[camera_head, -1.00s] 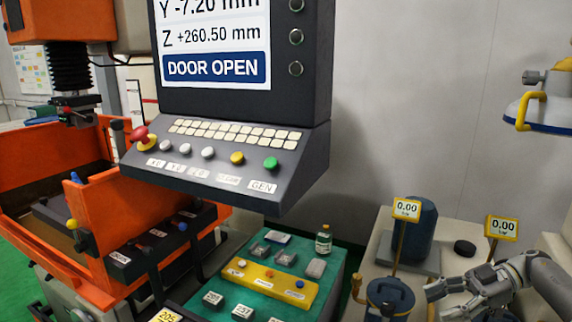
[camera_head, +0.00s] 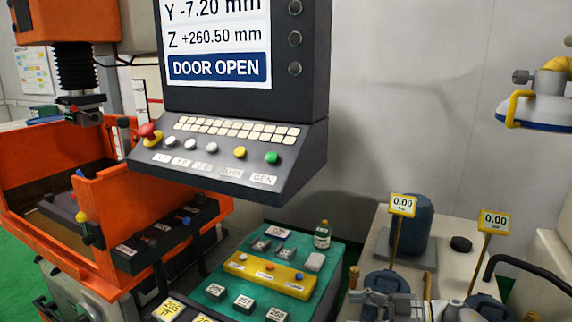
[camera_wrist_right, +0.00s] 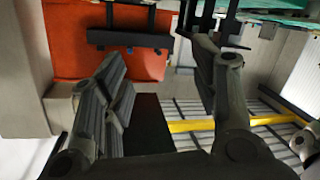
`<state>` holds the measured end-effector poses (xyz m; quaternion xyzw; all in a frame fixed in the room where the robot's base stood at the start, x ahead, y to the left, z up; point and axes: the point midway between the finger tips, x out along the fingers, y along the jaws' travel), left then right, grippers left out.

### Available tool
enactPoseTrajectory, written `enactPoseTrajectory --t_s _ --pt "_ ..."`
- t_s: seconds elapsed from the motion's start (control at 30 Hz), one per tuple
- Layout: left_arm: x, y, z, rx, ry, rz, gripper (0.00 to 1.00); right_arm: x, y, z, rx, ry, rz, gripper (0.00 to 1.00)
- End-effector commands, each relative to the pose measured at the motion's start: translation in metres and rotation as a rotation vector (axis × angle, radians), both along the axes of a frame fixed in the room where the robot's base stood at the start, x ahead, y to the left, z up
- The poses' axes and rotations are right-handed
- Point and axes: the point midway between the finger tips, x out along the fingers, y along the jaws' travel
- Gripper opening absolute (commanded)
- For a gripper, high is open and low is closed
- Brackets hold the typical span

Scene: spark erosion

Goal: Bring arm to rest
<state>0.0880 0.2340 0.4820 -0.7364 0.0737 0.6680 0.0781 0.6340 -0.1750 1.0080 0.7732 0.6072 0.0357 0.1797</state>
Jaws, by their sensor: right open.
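My right gripper (camera_head: 392,300) shows at the bottom right of the head view, low in front of the bench with the blue vessels and partly cut off by the picture edge. In the right wrist view my right gripper (camera_wrist_right: 163,92) has its two fingers spread wide with nothing between them. Below and beyond the fingers are an orange surface (camera_wrist_right: 75,60), a ribbed grey surface (camera_wrist_right: 190,110) and a yellow bar (camera_wrist_right: 200,125).
A control console (camera_head: 235,165) with a "DOOR OPEN" screen stands in the middle. The orange machine tank (camera_head: 150,205) is at left. Two gauges (camera_head: 403,205) reading 0.00 stand at right.

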Motion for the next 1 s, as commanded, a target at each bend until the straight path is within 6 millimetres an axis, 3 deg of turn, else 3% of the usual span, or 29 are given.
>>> enactPoseTrajectory --t_s 0.03,0.2,0.4,0.67,0.87,1.0 --pt "-0.005 0.000 0.000 0.001 0.007 0.000 0.00 -0.002 0.025 -0.007 0.039 -0.021 -0.037 0.55" --pt "-0.009 0.001 -0.001 0.002 0.014 0.000 0.00 0.002 0.080 -0.015 0.131 -0.084 -0.257 0.55" --pt "-0.006 0.001 -0.001 0.002 0.010 0.000 0.00 -0.006 0.103 -0.021 0.177 -0.055 -0.556 0.55" --pt "-0.002 0.001 0.000 0.001 0.004 0.000 0.00 -0.046 0.081 -0.046 0.102 0.135 -0.933 0.55" --pt "0.000 0.000 0.000 0.001 0.001 0.000 0.00 -0.111 0.043 -0.077 -0.054 0.374 -1.152 0.55" --pt "0.000 0.001 0.000 0.001 0.001 0.000 0.00 -0.175 0.017 -0.097 -0.199 0.566 -1.245 0.55"
